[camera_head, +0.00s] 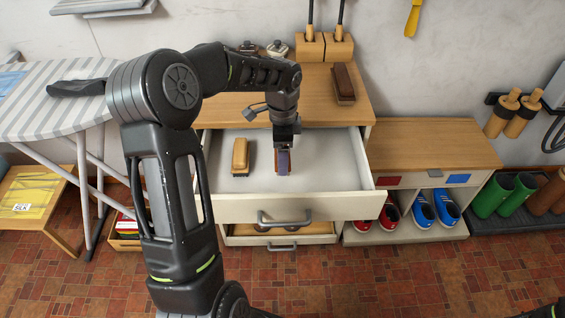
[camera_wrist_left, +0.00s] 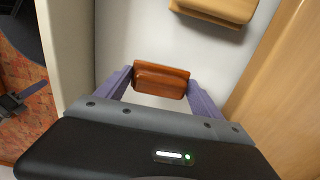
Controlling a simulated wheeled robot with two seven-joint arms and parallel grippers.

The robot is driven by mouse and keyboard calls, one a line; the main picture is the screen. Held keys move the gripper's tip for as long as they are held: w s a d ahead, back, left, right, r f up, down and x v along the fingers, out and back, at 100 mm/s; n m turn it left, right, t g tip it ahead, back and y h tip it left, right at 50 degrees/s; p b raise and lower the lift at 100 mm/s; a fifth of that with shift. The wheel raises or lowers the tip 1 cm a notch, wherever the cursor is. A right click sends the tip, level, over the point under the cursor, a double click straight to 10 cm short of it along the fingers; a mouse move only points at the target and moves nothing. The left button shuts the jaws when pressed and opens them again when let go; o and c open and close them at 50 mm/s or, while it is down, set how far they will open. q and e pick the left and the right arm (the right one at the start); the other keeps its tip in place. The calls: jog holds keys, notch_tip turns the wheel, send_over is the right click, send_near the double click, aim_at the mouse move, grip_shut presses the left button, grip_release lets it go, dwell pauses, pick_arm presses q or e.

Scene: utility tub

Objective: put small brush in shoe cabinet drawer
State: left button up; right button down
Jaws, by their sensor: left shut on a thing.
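My left gripper (camera_head: 283,168) reaches down into the open top drawer (camera_head: 235,209) of the shoe cabinet. Its purple fingers are shut on a small reddish-brown brush (camera_wrist_left: 160,79), seen between the fingertips in the left wrist view. In the head view the fingers hide most of this brush. I cannot tell whether it touches the drawer floor. A tan brush (camera_head: 240,155) lies in the drawer to the left of the gripper, apart from it; it also shows at the top of the left wrist view (camera_wrist_left: 216,8).
A larger dark brown brush (camera_head: 344,83) lies on the cabinet top, near wooden holders (camera_head: 325,47). A lower drawer (camera_head: 310,239) is slightly open. A low shoe rack (camera_head: 430,145) stands right, an ironing board (camera_head: 55,105) left. The drawer's right half is clear.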

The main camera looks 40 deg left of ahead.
pick_arm(q)
jog(key=shift+f, duration=1.85)
jog(key=shift+f, duration=0.15)
jog(key=o, duration=1.4)
jog(key=shift+o, duration=0.2)
notch_tip(320, 180, up, 12)
jog(key=shift+r+p, duration=0.2)
jog(key=shift+p, duration=0.1)
